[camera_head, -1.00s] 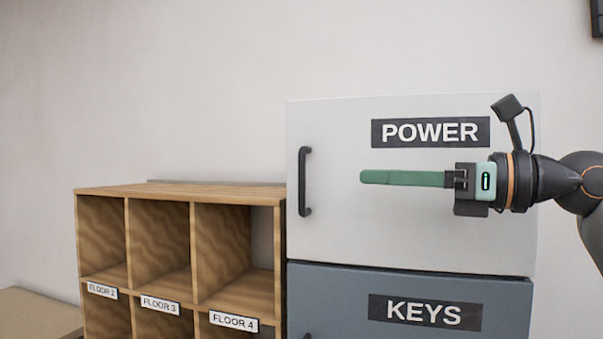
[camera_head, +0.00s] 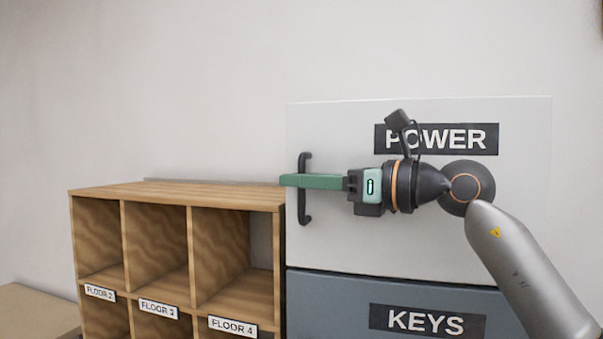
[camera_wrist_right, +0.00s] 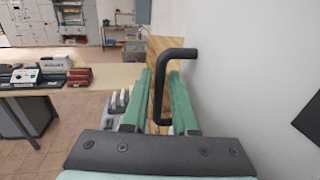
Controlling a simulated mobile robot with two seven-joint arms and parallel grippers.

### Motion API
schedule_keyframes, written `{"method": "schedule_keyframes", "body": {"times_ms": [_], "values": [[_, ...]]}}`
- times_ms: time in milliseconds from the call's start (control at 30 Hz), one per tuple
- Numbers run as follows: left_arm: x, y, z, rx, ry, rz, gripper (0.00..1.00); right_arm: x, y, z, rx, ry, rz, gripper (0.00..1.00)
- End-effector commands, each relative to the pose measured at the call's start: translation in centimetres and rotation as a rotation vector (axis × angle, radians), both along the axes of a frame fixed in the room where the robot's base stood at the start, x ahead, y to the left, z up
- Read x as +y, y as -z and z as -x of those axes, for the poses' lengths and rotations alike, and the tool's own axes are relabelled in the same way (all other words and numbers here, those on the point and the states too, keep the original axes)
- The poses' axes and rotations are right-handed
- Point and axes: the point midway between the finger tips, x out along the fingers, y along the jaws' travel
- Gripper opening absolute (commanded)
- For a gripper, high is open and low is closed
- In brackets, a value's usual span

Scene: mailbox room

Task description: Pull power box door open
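The light grey power box door (camera_head: 400,245) carries a black POWER label (camera_head: 470,139) and looks shut. Its black vertical handle (camera_head: 304,213) is at the door's left side. My right gripper (camera_head: 285,181) lies level across the handle, its green fingers reaching past it to the left. In the right wrist view the handle (camera_wrist_right: 177,54) runs between the two spread fingers of my right gripper (camera_wrist_right: 160,75), which look open around it. Contact with either finger is not clear. My left gripper is not in view.
A wooden pigeonhole shelf (camera_head: 205,196) with floor labels stands close left of the box, its top just below the gripper's height. The darker KEYS box (camera_head: 340,283) sits directly below. Bare wall (camera_head: 150,90) is above the shelf.

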Motion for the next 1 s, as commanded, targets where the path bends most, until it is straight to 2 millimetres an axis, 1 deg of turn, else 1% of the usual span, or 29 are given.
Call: {"method": "schedule_keyframes", "body": {"times_ms": [100,333,567,600,1000], "values": [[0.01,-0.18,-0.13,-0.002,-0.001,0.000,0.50,0.37,0.03,-0.22,0.000,0.000,0.001,0.27],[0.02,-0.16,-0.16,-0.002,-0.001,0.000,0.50,0.38,0.06,-0.22,0.000,0.000,0.000,0.27],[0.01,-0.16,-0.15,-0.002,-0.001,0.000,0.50,0.35,0.05,-0.21,0.000,0.000,0.000,0.01],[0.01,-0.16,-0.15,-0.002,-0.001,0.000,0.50,0.35,0.04,-0.21,0.000,0.000,0.000,0.00],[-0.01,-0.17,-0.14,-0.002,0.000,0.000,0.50,0.34,0.02,-0.20,-0.001,0.000,0.000,0.00]]}}
